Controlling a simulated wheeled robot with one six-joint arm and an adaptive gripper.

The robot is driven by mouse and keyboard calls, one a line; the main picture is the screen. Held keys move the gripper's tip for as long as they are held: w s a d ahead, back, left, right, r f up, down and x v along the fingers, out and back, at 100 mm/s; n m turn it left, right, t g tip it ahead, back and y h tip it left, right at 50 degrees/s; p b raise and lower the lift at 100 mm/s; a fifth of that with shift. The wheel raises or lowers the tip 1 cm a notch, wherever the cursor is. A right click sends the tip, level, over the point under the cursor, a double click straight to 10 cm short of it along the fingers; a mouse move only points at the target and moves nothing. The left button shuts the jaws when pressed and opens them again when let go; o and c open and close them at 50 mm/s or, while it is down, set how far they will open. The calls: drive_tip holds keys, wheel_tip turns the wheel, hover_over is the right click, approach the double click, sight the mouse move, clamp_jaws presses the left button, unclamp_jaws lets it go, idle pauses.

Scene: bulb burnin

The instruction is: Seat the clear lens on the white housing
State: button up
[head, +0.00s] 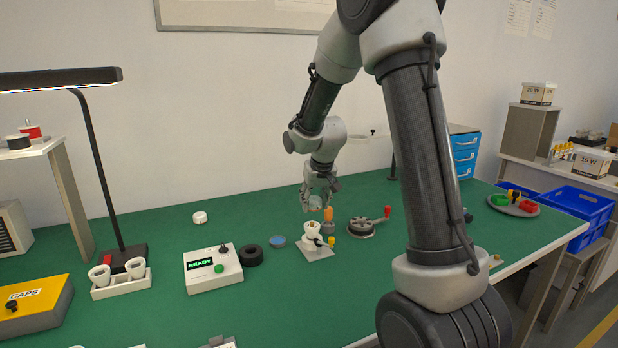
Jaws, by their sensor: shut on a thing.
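The white housing (312,230) stands upright in a small fixture (316,252) on the green table, near the middle of the head view. My gripper (318,199) is above the housing, fingers pointing down. It is shut on a small pale, see-through piece, which looks like the clear lens (313,204). The lens is apart from the housing, a short way above it. The fingers partly cover the lens, so its exact tilt cannot be told.
An orange-topped item (328,215) stands close behind the housing. A round grey device with a red-knobbed lever (362,228) is to the right. A tester reading READY (213,268), a black ring (250,255) and a blue-topped disc (278,241) are to the left. The left-rear table is mostly clear.

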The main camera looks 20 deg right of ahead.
sight(312, 222)
drive_tip(key=shift+w+r, duration=0.1)
drive_tip(key=shift+w, duration=0.4)
drive_tip(key=shift+f, duration=2.95)
drive_tip(key=shift+f, duration=0.55)
drive_tip(key=o, duration=0.8)
drive_tip(key=shift+c, duration=0.2)
